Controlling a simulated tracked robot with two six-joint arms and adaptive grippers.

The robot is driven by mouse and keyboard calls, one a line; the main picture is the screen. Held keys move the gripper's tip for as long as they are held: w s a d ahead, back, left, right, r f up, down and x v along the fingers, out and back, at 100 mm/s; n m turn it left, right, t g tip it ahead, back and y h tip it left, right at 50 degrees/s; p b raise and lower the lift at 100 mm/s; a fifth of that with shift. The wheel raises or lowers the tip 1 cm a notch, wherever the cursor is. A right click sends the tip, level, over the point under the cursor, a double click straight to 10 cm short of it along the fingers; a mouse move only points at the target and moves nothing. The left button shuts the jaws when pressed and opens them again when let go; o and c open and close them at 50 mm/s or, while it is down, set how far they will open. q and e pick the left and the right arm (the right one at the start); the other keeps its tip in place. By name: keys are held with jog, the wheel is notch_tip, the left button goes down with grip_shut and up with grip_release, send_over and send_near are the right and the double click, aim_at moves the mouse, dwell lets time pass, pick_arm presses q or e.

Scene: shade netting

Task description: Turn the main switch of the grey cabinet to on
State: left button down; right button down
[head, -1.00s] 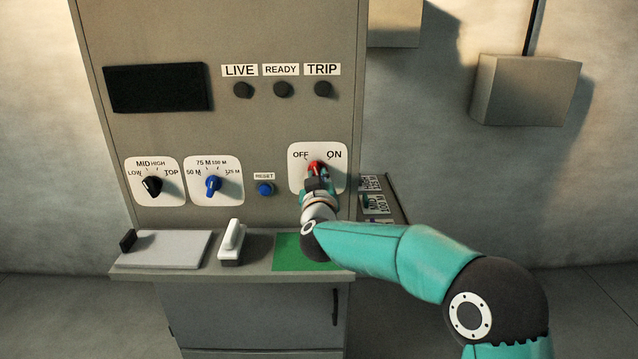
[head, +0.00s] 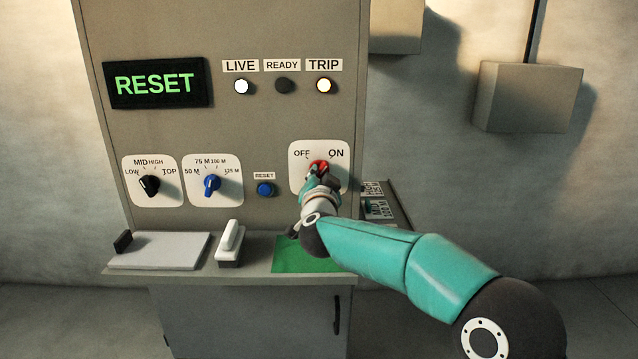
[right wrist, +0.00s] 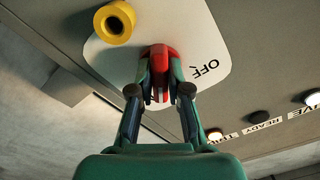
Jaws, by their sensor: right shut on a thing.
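The grey cabinet (head: 235,130) fills the left and middle of the head view. Its red main switch (head: 319,164) sits on a white plate (head: 300,180) marked OFF and ON. My right gripper (head: 317,172) is shut on the switch handle and hides much of it. In the right wrist view the red handle (right wrist: 158,65) stands between the two fingers, and its line points away from the OFF mark (right wrist: 207,67). The ON mark (head: 336,154) shows only in the head view. My left gripper is in neither view.
The display (head: 155,84) reads RESET. The LIVE lamp (head: 241,87) and TRIP lamp (head: 324,86) glow; the READY lamp (head: 284,86) is dark. A blue reset button (head: 265,189) and two knobs sit left. A yellow round part (right wrist: 115,22) is by the plate.

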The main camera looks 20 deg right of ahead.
jog(key=shift+a+f+m+b, duration=0.1)
jog(key=shift+f+m+b, duration=0.2)
jog(key=shift+m, duration=0.7)
jog(key=c, duration=1.2)
grip_release()
jog(key=shift+c, duration=0.2)
jog(key=shift+o, duration=0.6)
jog(key=shift+r, duration=0.2)
jog(key=shift+s, duration=0.15)
jog(key=v, duration=1.1)
jog(key=shift+s, duration=0.35)
jog(key=shift+f, duration=0.1)
